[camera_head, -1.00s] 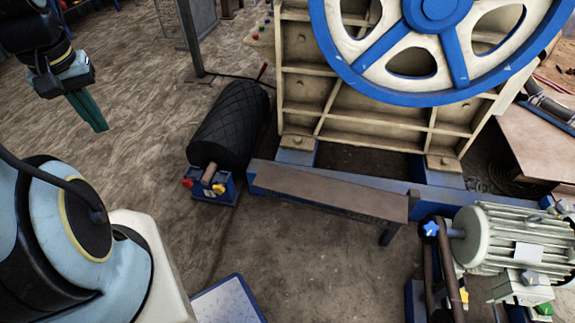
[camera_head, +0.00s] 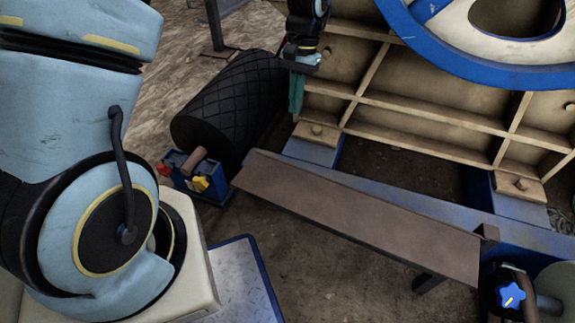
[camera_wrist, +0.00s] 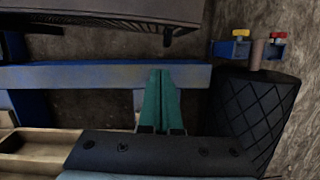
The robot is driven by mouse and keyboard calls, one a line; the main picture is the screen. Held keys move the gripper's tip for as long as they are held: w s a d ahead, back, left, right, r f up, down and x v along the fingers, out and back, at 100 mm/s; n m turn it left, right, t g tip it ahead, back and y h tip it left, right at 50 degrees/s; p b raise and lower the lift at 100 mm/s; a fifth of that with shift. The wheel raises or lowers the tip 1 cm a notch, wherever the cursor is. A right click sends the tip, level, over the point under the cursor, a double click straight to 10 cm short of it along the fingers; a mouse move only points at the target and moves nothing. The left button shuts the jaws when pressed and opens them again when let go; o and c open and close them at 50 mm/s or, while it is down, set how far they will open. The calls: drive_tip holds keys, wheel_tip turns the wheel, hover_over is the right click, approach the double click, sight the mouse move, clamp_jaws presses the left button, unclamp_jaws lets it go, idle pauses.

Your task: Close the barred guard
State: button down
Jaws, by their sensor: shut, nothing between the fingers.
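A long brown panel (camera_head: 350,215) lies roughly flat along the near side of the blue base beam. It may be the barred guard, but I cannot tell for sure. In the wrist view the panel (camera_wrist: 120,8) crosses the top left, with a dark slotted edge facing the beam. My gripper (camera_head: 296,105) points down by the left end of the cream crusher frame, near the black drum. Its green fingers (camera_wrist: 161,75) are together and empty, and appear over the blue beam in the wrist view. They look apart from the panel.
A black quilted drum (camera_head: 230,105) stands left of the frame; it is at right in the wrist view (camera_wrist: 255,110). A blue block with red and yellow knobs (camera_head: 198,178) is before it. The blue-rimmed wheel (camera_head: 450,45) and cream frame (camera_head: 400,90) rise behind the panel.

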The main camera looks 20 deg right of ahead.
drive_tip(key=s+a+f+b, duration=0.1)
drive_tip(key=s+a+f, duration=0.1)
drive_tip(key=f, duration=0.3)
drive_tip(key=s+a+f+b, duration=0.2)
drive_tip(key=f, duration=0.4)
drive_tip(key=shift+s+b, duration=0.3)
drive_tip(key=shift+s, duration=0.1)
drive_tip(key=shift+a, duration=0.1)
